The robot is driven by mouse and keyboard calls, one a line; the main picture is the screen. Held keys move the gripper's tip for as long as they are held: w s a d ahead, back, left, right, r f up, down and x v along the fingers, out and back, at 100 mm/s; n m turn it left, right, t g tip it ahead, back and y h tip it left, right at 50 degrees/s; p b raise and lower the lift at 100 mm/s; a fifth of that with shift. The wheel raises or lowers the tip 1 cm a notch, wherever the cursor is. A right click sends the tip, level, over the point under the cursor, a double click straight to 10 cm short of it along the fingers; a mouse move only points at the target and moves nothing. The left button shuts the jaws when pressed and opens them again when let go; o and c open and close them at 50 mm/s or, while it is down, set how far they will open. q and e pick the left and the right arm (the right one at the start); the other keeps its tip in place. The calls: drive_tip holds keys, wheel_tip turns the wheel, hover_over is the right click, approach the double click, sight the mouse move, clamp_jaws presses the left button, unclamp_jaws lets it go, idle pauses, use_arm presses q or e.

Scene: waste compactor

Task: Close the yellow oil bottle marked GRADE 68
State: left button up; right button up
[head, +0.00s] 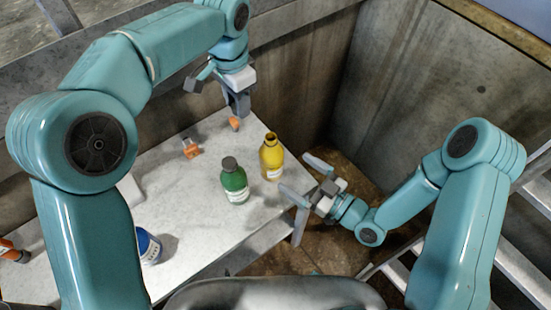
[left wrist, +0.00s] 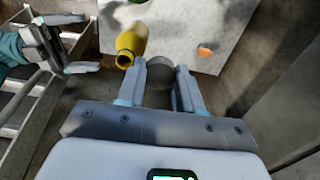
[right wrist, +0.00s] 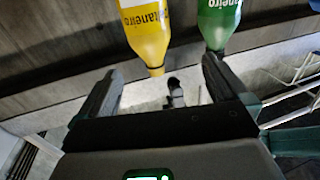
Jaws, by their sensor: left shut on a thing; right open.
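The yellow bottle (head: 272,162) stands upright on the pale table, right of the green bottle (head: 234,182). Its mouth is open in the left wrist view (left wrist: 128,44). I cannot read GRADE 68 on it. My left gripper (head: 239,108) is behind and left of the bottle, above the table's far edge. It is shut on a dark grey round piece (left wrist: 159,76), which looks like a cap and is partly hidden by the fingers. My right gripper (head: 294,173) is open just right of the yellow bottle. The right wrist view shows the bottle (right wrist: 147,30) ahead, its neck between the fingers' lines.
Orange pieces (head: 191,148) and (head: 234,124) lie on the table (head: 195,215). A blue-and-white can (head: 148,246) stands near the front edge, and another orange item (head: 12,252) lies at far left. Concrete walls (head: 300,75) rise behind. The green bottle is close to the yellow one.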

sight(280, 161)
drive_tip(key=shift+m+t+h, duration=0.3)
drive_tip(key=shift+m+h, duration=0.1)
drive_tip(key=x, duration=0.3)
drive_tip(key=f+x, duration=0.1)
drive_tip(key=x, duration=0.2)
drive_tip(key=f+x, duration=0.1)
drive_tip(key=x, duration=0.3)
drive_tip(key=shift+w+d, duration=0.25)
drive_tip(key=shift+w, duration=0.1)
drive_tip(key=shift+w+a, duration=0.2)
drive_tip(key=shift+w, duration=0.1)
use_arm(q)
drive_tip(key=s+d+m, duration=0.1)
drive_tip(key=s+d, duration=0.1)
drive_tip(key=d, duration=0.4)
drive_tip(key=shift+d+f+m, duration=0.3)
drive_tip(key=shift+d+f, duration=0.1)
drive_tip(key=shift+f, duration=0.05)
use_arm(e)
drive_tip(key=shift+r, duration=0.1)
drive_tip(key=c, duration=1.5)
use_arm(q)
drive_tip(key=shift+f, duration=2.5)
